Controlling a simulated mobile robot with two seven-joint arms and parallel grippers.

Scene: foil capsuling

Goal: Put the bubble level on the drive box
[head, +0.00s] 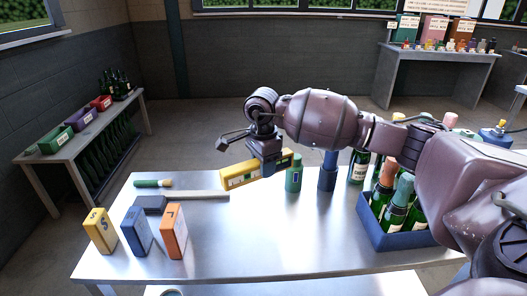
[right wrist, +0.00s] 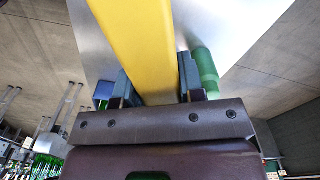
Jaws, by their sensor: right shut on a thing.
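The bubble level (head: 239,177) is a yellow bar with dark markings, seen in the head view above the back middle of the steel table (head: 250,235). My right gripper (head: 272,165) is shut on it. In the right wrist view the yellow level (right wrist: 143,45) runs between the two fingers of the right gripper (right wrist: 150,88). No drive box is plainly labelled; a low dark grey-blue block (head: 150,204) lies on the table at the left, and I cannot tell if it is the drive box. My left gripper is not in view.
A yellow box (head: 99,232), a blue box (head: 136,232) and an orange box (head: 174,232) stand at the front left. A green bottle-like item (head: 293,174) and a blue cylinder (head: 327,172) stand behind. A blue crate (head: 405,241) holds bottles at right. The front middle is clear.

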